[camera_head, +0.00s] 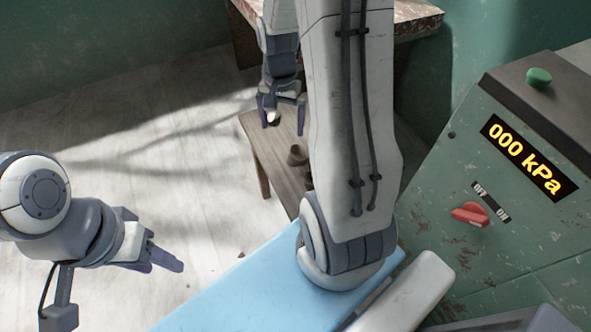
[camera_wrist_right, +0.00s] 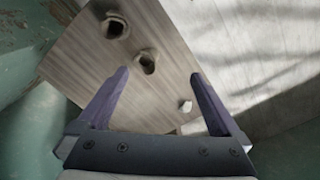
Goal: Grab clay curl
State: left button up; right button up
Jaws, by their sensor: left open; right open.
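Three clay curls lie on a wooden bench top: a pale one (camera_wrist_right: 185,106) and two brownish hollow ones, one nearer (camera_wrist_right: 147,62) and one farther (camera_wrist_right: 115,26). In the head view the pale curl (camera_head: 272,117) shows by a finger of my right gripper (camera_head: 283,126), and brownish ones (camera_head: 297,156) lie nearer the arm. My right gripper (camera_wrist_right: 159,76) is open and empty above the bench. In the right wrist view, the pale curl appears just inside its right finger; the nearer brown curl appears between the fingertips. My left gripper (camera_head: 160,256) is open and empty at lower left.
The wooden bench (camera_head: 262,158) stands on a pale floor (camera_head: 170,130). A worn-topped table (camera_head: 418,18) is behind it. A green control cabinet (camera_head: 440,190) with a pressure display and red switch stands at right. A light-blue surface (camera_head: 235,290) lies in front.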

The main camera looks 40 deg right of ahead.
jog(key=m+b, duration=0.2)
send_over(297, 153)
notch_tip(297, 153, down, 6)
jog(key=shift+d+r, duration=0.1)
jog(key=shift+d, duration=0.05)
notch_tip(297, 153, down, 4)
jog(key=shift+r+b, duration=0.15)
jog(key=shift+b, duration=0.5)
jog(key=shift+f+b, duration=1.25)
jog(key=shift+f, duration=1.85)
pick_arm(q)
notch_tip(297, 153, down, 7)
jog(key=shift+f, duration=0.2)
pick_arm(e)
jog(key=shift+r, duration=0.1)
jog(key=c, duration=1.4)
jog(key=shift+r, duration=0.1)
